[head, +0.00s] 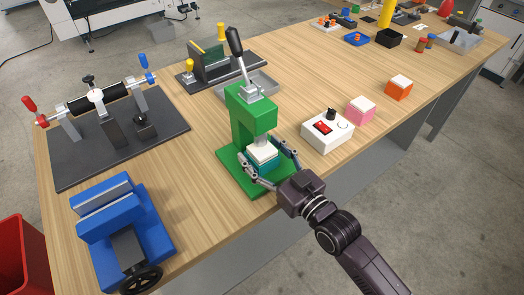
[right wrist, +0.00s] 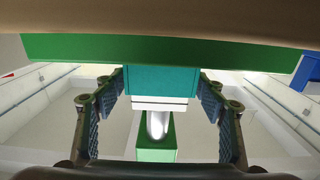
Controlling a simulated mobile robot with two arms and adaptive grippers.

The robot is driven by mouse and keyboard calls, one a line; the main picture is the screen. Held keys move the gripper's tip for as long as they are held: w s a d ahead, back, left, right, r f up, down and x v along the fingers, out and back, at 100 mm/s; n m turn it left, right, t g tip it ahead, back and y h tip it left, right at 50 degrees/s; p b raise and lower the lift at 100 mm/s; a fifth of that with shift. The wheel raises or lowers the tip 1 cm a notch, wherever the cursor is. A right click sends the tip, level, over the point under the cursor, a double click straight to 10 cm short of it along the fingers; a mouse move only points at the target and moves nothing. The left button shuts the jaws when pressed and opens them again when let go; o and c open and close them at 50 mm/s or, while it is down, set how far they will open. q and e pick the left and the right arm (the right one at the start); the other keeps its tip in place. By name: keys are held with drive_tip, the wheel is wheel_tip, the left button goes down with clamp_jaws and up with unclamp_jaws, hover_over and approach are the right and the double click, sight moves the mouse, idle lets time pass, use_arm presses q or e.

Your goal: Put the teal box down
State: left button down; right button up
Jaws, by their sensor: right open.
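The teal box (head: 262,161) with a white lid sits on the base of the green press (head: 246,128), below its ram. In the right wrist view, which looks upside down, the teal box (right wrist: 162,81) meets the green base (right wrist: 70,46), and the silver ram (right wrist: 157,124) is close to the lid. My right gripper (head: 272,164) is open, with one finger on each side of the box. Its fingers (right wrist: 161,98) stand beside the box; whether they touch it is hard to tell. My left gripper is not in view.
A white control box (head: 328,133) with a red switch stands right of the press. A pink box (head: 361,110) and an orange box (head: 398,89) are beyond it. A blue vise (head: 125,235) is front left. A grey tray (head: 262,85) lies behind the press.

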drive_tip(key=shift+r, duration=0.2)
drive_tip(key=b+v, duration=0.1)
drive_tip(key=v, duration=0.9)
drive_tip(key=shift+s+d+f, duration=0.2)
drive_tip(key=shift+s, duration=0.05)
drive_tip(key=shift+s+d+r, duration=0.15)
drive_tip(key=shift+s+d, duration=0.25)
drive_tip(key=shift+s, duration=0.15)
